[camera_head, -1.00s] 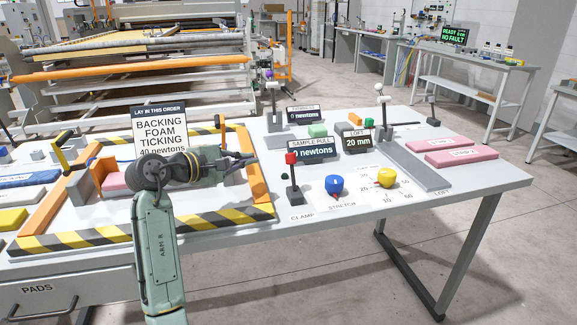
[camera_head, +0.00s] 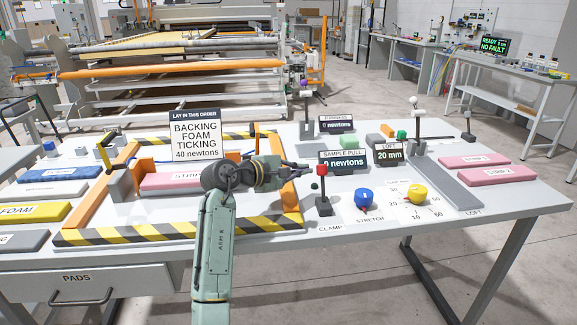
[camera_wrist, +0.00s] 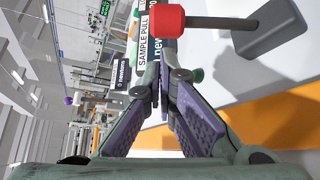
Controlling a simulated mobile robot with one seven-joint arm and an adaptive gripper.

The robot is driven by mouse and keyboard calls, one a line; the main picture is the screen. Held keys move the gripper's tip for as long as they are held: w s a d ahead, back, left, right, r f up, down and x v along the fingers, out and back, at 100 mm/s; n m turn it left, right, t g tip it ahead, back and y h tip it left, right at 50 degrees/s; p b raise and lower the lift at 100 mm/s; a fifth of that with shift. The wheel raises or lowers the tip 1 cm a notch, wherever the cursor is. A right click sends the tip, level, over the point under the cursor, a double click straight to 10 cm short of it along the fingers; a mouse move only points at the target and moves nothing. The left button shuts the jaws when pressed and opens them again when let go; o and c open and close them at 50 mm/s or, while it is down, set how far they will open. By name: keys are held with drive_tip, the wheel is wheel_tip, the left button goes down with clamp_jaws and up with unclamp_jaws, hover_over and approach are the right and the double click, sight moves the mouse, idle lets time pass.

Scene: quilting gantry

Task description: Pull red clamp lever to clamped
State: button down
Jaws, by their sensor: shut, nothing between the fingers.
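The red clamp lever (camera_head: 322,171) is a red knob on a dark upright post, above the CLAMP label (camera_head: 330,228) on the white table. In the wrist view the red knob (camera_wrist: 166,21) and its grey shaft lie just beyond my fingertips. My gripper (camera_head: 305,167) is shut and empty, pointing right, a little left of the knob and near its height. In the wrist view the closed fingertips (camera_wrist: 160,92) are below the knob in the picture. I cannot tell whether they touch it.
A striped frame (camera_head: 180,231) with a pink strip (camera_head: 170,180) lies at the left.

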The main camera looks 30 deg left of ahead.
drive_tip(key=shift+x, duration=1.1)
drive_tip(key=shift+d, duration=0.1)
drive_tip(key=shift+s+m+b, duration=0.15)
drive_tip(key=shift+m+b, duration=0.15)
drive_tip(key=shift+s+d+r+m+t, duration=0.15)
drive_tip(key=shift+m+t, duration=0.15)
drive_tip(key=shift+t, duration=0.2)
